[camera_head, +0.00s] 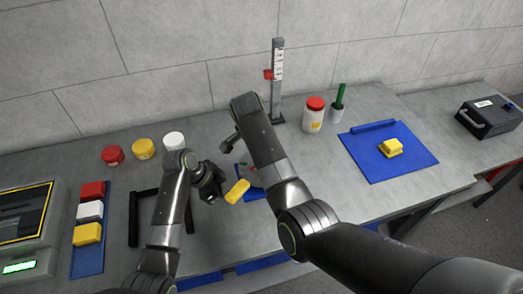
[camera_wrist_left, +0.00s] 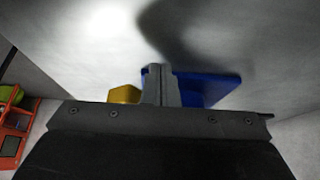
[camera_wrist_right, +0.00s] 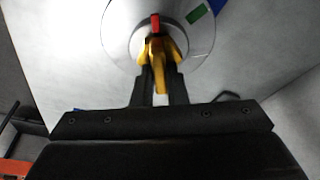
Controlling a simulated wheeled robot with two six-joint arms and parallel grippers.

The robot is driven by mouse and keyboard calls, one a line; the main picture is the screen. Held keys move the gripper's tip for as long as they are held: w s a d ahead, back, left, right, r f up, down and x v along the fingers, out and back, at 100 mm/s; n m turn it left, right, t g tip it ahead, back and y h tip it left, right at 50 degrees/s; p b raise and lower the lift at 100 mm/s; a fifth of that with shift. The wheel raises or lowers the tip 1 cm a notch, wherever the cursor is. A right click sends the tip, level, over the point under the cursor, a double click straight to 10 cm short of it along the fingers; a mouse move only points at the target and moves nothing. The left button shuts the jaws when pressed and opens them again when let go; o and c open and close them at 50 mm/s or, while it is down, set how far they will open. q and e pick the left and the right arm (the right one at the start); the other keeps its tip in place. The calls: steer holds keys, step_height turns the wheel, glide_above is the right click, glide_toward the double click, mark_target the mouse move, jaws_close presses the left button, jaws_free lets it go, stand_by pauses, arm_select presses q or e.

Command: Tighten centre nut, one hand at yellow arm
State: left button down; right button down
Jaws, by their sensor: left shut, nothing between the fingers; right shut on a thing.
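The yellow arm (camera_head: 237,191) sticks out towards me beside the blue base (camera_head: 256,193). My left gripper (camera_head: 217,188) is shut and empty, just left of the yellow arm. In the left wrist view its closed fingers (camera_wrist_left: 160,85) stand beside a yellow end (camera_wrist_left: 125,95), with a blue plate (camera_wrist_left: 208,88) behind. My right gripper (camera_wrist_right: 157,82) is shut on a yellow nut-like piece (camera_wrist_right: 155,52) at the centre of a silver disc (camera_wrist_right: 195,55). In the head view my right arm hides most of this.
Red, yellow and white jars (camera_head: 143,149) stand at the back left. A blue tray (camera_head: 90,255) with coloured blocks and a display unit (camera_head: 25,235) are at left. A scale post (camera_head: 277,85), a red-lidded jar (camera_head: 313,117) and a blue mat (camera_head: 375,168) are at right.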

mark_target(228, 194)
arm_select(q)
steer(key=shift+s+d, duration=0.9)
steer(key=shift+d, duration=0.25)
arm_select(e)
steer(key=shift+r, duration=0.1)
arm_select(q)
steer(key=shift+d, duration=0.1)
steer(key=shift+s+d, duration=0.35)
steer(key=shift+d, duration=0.3)
steer(key=shift+s+d, duration=0.3)
steer(key=shift+d, duration=0.35)
